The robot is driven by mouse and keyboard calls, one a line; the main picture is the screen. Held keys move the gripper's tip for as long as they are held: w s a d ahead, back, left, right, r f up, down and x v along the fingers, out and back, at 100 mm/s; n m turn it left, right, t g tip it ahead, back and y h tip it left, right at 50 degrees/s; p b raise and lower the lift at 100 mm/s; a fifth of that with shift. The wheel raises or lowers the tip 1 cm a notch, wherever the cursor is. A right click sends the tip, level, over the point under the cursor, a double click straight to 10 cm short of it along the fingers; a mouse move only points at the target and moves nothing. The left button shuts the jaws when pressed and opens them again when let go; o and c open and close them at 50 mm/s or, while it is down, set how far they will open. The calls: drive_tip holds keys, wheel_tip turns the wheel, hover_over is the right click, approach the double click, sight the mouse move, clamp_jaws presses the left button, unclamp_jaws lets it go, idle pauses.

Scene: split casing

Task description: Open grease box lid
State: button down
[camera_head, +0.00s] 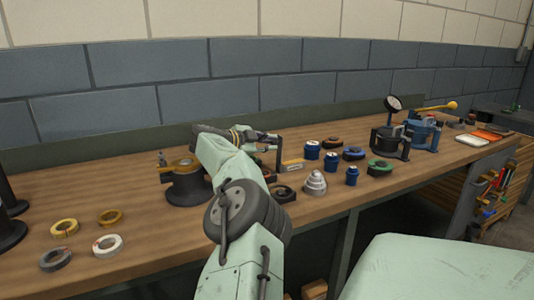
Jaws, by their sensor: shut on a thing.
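My gripper (268,138) is at the end of my pale green arm, above the middle of the workbench, and points to the right. It is small in view and partly hidden by my arm. It appears shut on the grease box lid, by a dark upright part (279,156) at its tip. A small box with an orange-yellow face (292,165) is just right of and below the gripper and seems to be the grease box. How far the lid is raised is too small to tell.
A dark round fixture with a brass-coloured top (186,180) stands left of my arm. Several rings (108,245) lie at the front left. Blue-capped parts (331,162), a stepped grey cone (315,183) and a green-topped ring (380,167) stand right. A press (390,140) is farther right.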

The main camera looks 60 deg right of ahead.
drive_tip(key=b, duration=0.1)
drive_tip(key=a+f+h+b, duration=0.1)
drive_tip(key=b, duration=0.1)
drive_tip(key=shift+w+g+h, duration=0.3)
drive_tip(key=shift+r, duration=0.1)
drive_tip(key=c, duration=1.5)
unclamp_jaws()
drive_tip(key=shift+c, duration=0.2)
drive_tip(key=shift+r, duration=0.1)
wheel_tip(320, 180, up, 10)
